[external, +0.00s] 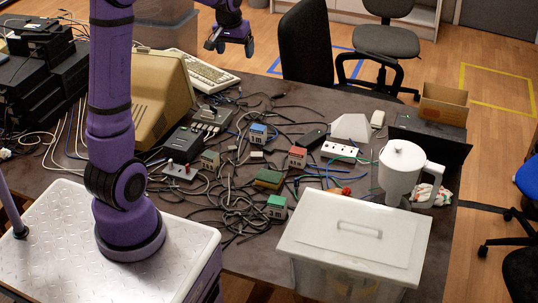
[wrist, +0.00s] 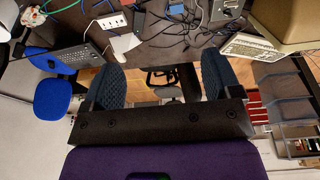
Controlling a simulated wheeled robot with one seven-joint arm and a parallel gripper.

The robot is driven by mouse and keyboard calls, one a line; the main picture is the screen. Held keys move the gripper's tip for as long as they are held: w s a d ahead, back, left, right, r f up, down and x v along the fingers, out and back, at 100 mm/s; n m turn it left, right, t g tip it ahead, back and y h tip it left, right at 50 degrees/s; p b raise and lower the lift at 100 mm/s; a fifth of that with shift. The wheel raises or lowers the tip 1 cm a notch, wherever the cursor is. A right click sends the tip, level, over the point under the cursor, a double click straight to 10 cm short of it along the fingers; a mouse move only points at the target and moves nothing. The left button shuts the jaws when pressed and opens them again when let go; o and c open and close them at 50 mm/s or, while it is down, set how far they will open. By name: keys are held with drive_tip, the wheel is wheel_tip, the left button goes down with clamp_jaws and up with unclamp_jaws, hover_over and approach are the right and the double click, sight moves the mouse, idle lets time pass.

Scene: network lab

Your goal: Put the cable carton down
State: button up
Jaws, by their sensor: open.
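A small open-topped brown cardboard carton (external: 443,105) stands upright at the right far corner of the table, on or against a dark box. No label on it can be read, so I cannot tell for sure that it is the cable carton. My gripper (external: 230,43) is at the top of the external view, beyond the table's far edge, well to the left of the carton and apart from it. In the wrist view my gripper (wrist: 164,82) shows its two fingers wide apart with nothing between them.
The dark table (external: 240,254) is crowded with tangled cables and several small coloured boxes. A white lidded bin (external: 352,240), a white jug (external: 402,170), a power strip (external: 340,151) and a beige monitor (external: 160,95) stand on it. Chairs (external: 306,50) are beyond the far edge.

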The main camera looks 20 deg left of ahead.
drive_tip(key=s+a+r+t, duration=0.1)
drive_tip(key=s+a+r, duration=0.2)
drive_tip(key=s, duration=0.4)
drive_tip(key=s+a+r, duration=0.3)
drive_tip(key=s+r, duration=0.1)
drive_tip(key=s, duration=0.4)
drive_tip(key=s+a+f+t, duration=0.1)
drive_tip(key=s+a, duration=0.2)
drive_tip(key=s, duration=1.2)
drive_tip(key=shift+s+f+t, duration=0.15)
drive_tip(key=shift+f+t, duration=0.05)
drive_tip(key=shift+t, duration=0.1)
drive_tip(key=shift+o, duration=0.4)
